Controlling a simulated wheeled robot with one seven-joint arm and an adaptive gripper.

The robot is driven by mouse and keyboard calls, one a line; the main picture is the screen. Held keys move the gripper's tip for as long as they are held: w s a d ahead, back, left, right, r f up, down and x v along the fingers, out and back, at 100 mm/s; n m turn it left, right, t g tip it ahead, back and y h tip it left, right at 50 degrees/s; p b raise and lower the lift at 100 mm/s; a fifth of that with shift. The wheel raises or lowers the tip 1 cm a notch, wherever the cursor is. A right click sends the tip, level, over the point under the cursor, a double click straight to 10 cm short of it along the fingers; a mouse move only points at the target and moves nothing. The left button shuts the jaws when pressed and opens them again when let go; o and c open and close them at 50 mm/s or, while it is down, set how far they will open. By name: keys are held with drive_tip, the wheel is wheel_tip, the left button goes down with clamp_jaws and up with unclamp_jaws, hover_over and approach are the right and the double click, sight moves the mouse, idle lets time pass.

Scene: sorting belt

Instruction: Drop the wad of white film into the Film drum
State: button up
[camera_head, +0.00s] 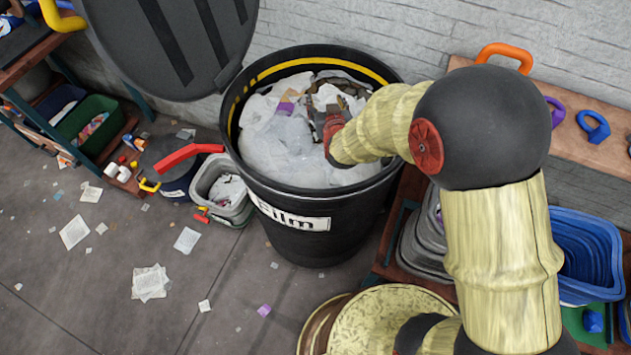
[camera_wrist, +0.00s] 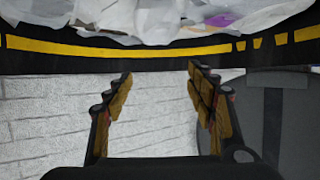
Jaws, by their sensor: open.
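The Film drum (camera_head: 310,246) is a black round bin with a yellow band inside its rim and a white "Film" label. It is open and heaped with crumpled white and clear film (camera_head: 280,145), which also shows at the top of the wrist view (camera_wrist: 130,25). My gripper (camera_head: 322,98) is over the drum's mouth, its fingers partly hidden against the contents in the head view. In the wrist view my gripper (camera_wrist: 160,75) is open with nothing between its fingers. I cannot tell a separate wad from the other film in the drum.
A grey lid (camera_head: 165,45) with dark stripes stands raised at the drum's back left. A small grey bin (camera_head: 228,207) and a dark container with a red handle (camera_head: 188,155) stand left of the drum. A wooden shelf (camera_head: 585,155) and blue bins (camera_head: 590,240) are at right. Papers litter the floor.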

idle(0.3)
drive_tip(key=v, duration=1.2)
drive_tip(key=shift+r, duration=0.1)
